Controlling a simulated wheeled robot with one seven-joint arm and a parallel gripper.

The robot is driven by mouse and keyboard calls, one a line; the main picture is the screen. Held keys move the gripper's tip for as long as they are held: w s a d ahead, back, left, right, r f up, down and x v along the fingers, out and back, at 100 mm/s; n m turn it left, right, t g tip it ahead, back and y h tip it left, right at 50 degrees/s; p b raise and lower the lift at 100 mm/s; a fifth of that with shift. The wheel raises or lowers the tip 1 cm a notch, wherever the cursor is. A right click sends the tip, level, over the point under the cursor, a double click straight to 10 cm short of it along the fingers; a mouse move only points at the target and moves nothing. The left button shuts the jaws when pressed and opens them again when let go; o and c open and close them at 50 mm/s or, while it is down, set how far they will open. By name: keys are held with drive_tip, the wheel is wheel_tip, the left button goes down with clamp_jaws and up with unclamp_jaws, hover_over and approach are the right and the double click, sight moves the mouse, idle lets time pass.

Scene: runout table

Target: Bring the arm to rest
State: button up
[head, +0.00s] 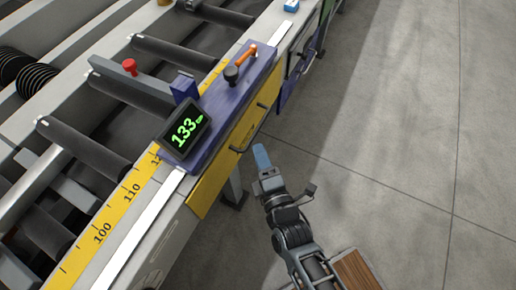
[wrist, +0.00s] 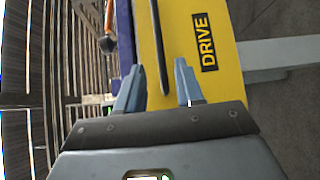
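My gripper (head: 262,157) is beside the yellow drive panel (head: 213,183) of the runout table, over the floor side. The wrist view shows my gripper (wrist: 157,80) open, with a clear gap between its two blue-grey fingers. A dark bar handle (wrist: 157,40) on the yellow panel (wrist: 180,25) lines up with this gap in the wrist view. In the head view the same handle (head: 262,128) appears apart from the fingertips. Nothing is held.
A display reading 133 (head: 186,131) sits on the blue carriage (head: 222,118), with a dark knob (head: 232,74) and an orange lever (head: 247,54). A red knob (head: 130,66) stands among the rollers (head: 85,150). Concrete floor (head: 400,120) to the right is clear.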

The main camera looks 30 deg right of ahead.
idle(0.5)
drive_tip(key=s+r+m+g, duration=0.1)
drive_tip(key=s+r+m, duration=0.3)
drive_tip(key=s, duration=0.5)
drive_tip(key=s+r+m, duration=0.3)
drive_tip(key=s+m, duration=0.2)
drive_tip(key=s, duration=0.3)
drive_tip(key=s+d+r+m+y, duration=0.1)
drive_tip(key=s+d+r+m, duration=0.1)
drive_tip(key=s+r+m, duration=0.2)
drive_tip(key=s+d+r+m+g+y, duration=0.1)
drive_tip(key=s+d+r+m, duration=0.2)
drive_tip(key=s+r, duration=0.4)
wheel_tip(320, 180, up, 3)
drive_tip(key=shift+s+d+f+m+y, duration=0.1)
drive_tip(key=shift+s+d+m+y, duration=0.3)
drive_tip(key=shift+m, duration=0.1)
drive_tip(key=shift+a, duration=0.1)
